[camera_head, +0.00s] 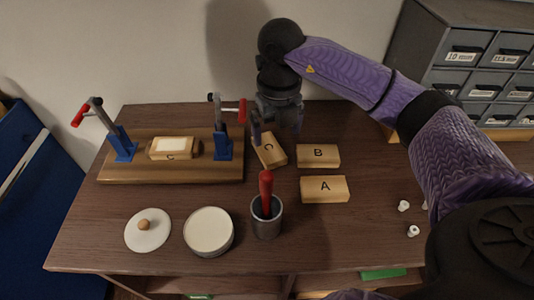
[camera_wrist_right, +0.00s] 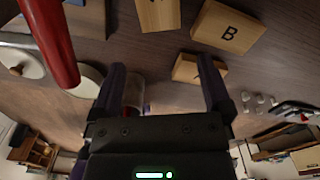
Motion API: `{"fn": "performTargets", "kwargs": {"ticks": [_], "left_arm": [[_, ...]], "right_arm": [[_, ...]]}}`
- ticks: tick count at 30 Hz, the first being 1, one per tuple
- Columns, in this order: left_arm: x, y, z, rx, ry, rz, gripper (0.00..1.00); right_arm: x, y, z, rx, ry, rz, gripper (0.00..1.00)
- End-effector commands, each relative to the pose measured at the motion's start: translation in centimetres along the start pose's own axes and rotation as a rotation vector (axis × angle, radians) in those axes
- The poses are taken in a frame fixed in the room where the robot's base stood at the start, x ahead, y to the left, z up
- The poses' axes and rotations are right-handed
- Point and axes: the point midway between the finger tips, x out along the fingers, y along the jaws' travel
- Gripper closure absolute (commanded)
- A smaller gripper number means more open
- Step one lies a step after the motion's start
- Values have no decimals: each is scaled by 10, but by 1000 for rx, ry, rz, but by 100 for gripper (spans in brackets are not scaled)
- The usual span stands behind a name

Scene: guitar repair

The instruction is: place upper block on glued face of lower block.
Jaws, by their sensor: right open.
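The lower block (camera_head: 172,150), marked C, lies on the wooden clamp board with a white face upward. A loose wooden block C (camera_head: 271,154) lies turned at an angle on the table, right of the board. It also shows at the top edge of the right wrist view (camera_wrist_right: 158,13). My right gripper (camera_head: 277,127) is open just behind and above loose block C, with nothing between its fingers (camera_wrist_right: 161,82). One finger partly overlaps that block's far end; contact cannot be told. My left gripper is out of view.
Blocks B (camera_head: 318,155) and A (camera_head: 325,189) lie right of loose C. Blue clamps with red handles (camera_head: 229,110) flank the lower block. In front stand a cup with a red-handled brush (camera_head: 266,220), a white-filled pot (camera_head: 209,231) and a lid (camera_head: 148,231).

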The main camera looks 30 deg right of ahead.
Motion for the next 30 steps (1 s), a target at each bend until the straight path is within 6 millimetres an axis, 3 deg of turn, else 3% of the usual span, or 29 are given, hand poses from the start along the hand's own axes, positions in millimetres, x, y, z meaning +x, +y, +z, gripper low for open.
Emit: {"fn": "performTargets", "kwargs": {"ticks": [3,12,19,30], "left_arm": [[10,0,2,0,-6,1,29],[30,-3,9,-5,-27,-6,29],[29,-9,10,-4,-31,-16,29],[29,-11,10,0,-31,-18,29]], "right_arm": [[27,0,-1,1,6,-1,0],[81,-1,-2,1,6,-1,0],[85,-1,-1,-1,1,0,0],[84,-1,-1,0,1,0,76]]}}
